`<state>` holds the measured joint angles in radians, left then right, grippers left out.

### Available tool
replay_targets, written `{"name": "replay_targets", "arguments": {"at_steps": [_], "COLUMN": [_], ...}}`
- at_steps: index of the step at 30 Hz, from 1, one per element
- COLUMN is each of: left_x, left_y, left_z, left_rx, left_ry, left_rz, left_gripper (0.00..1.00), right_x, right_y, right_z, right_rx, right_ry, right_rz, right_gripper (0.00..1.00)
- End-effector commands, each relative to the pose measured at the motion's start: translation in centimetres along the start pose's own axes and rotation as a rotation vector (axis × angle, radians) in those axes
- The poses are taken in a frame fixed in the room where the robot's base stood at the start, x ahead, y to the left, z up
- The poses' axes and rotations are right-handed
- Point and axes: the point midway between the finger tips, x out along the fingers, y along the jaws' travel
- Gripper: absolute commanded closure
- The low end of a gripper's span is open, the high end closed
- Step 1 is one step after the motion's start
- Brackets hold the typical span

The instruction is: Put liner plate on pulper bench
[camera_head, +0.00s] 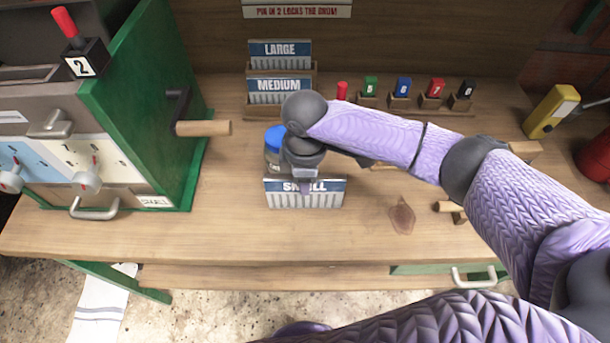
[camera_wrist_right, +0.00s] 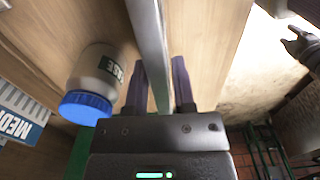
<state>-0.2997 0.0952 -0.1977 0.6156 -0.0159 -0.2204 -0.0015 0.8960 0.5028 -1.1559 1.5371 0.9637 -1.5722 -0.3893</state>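The liner plate (camera_head: 328,194), blue and silver and marked SMALL, is upright at the middle of the bench (camera_head: 240,225), in front of the jar. My right gripper (camera_head: 305,186) is over its upper middle, with one finger in front of its face. In the right wrist view the plate shows edge-on as a grey bar (camera_wrist_right: 148,35) between the two purple fingers (camera_wrist_right: 160,85), which look closed on it. Whether its lower edge touches the bench is hard to tell. My left gripper is not in view.
A jar with a blue lid (camera_head: 275,135) stands just behind the plate. MEDIUM (camera_head: 280,88) and LARGE (camera_head: 280,50) plates stand in a rack behind. The green pulper housing (camera_head: 160,110) with a wooden handle (camera_head: 203,128) is at left. Numbered pegs (camera_head: 403,88) stand at back right.

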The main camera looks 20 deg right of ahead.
Motion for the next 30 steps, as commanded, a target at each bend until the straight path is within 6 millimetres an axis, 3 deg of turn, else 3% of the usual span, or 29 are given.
{"name": "replay_targets", "arguments": {"at_steps": [1, 3, 13, 24, 30], "left_x": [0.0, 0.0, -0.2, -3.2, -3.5], "left_y": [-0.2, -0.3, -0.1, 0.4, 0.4], "left_z": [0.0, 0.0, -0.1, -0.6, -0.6], "left_rx": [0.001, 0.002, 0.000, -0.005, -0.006], "left_ry": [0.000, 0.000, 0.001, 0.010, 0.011], "left_rz": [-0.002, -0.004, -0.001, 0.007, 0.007], "left_gripper": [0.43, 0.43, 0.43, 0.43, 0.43], "right_x": [0.0, 0.0, -0.7, -10.4, -12.3], "right_y": [0.0, 0.0, 0.0, 0.1, 0.0], "right_z": [0.0, 0.0, 0.0, -0.1, 0.0], "right_rx": [0.000, 0.000, 0.000, 0.000, 0.001], "right_ry": [0.000, 0.000, 0.000, 0.003, 0.001], "right_rz": [0.000, 0.000, 0.002, 0.003, 0.000], "right_gripper": [0.56, 0.42, 0.42, 0.42, 0.42]}}
